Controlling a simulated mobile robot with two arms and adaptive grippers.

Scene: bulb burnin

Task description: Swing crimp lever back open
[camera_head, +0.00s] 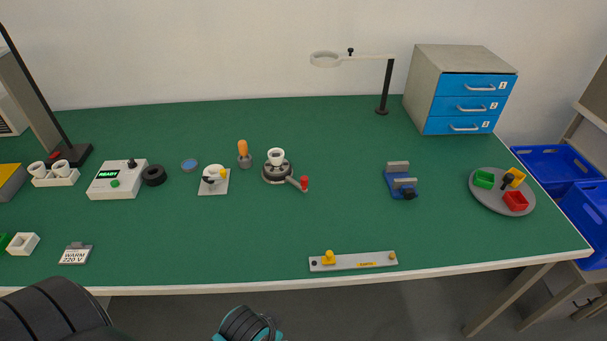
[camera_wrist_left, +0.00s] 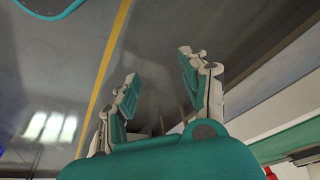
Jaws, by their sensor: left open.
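The crimp station (camera_head: 271,176) stands near the middle of the green table in the head view. It has a dark round base with a white cup-shaped part (camera_head: 276,155) upright on it. Its crimp lever (camera_head: 294,182) is a grey arm with a red knob (camera_head: 304,182) at its end, and it points to the lower right from the base. My left gripper (camera_wrist_left: 158,70) shows in the left wrist view, open and empty, over the floor and away from the lever. Neither gripper shows in the head view.
A grey bar with yellow parts (camera_head: 350,262) lies at the front edge. A blue fixture (camera_head: 393,184) is to the right.

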